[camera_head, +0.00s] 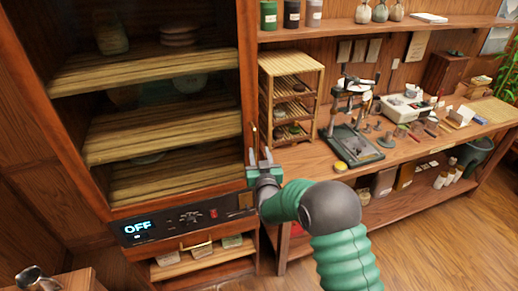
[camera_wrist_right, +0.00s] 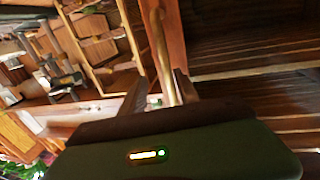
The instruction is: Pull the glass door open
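The wooden cabinet on the left of the head view has a glass front whose right frame post (camera_head: 246,75) stands upright. The glass is hard to make out, and the door looks closed. A slim vertical handle (camera_head: 254,134) is on that post, and shows as a tan bar (camera_wrist_right: 158,40) in the right wrist view. My right gripper (camera_head: 260,157) is at the handle's lower end, fingers pointing up. In the right wrist view its fingers (camera_wrist_right: 157,90) stand apart, with the bar between them; contact cannot be made out. My left gripper is not in view.
Slatted shelves (camera_head: 160,126) hold a few pale items behind the front. A control panel (camera_head: 185,218) reading OFF is below. A small slatted rack (camera_head: 291,62) and a workbench (camera_head: 400,152) with tools stand close on the right. Wooden floor (camera_head: 440,235) is clear at lower right.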

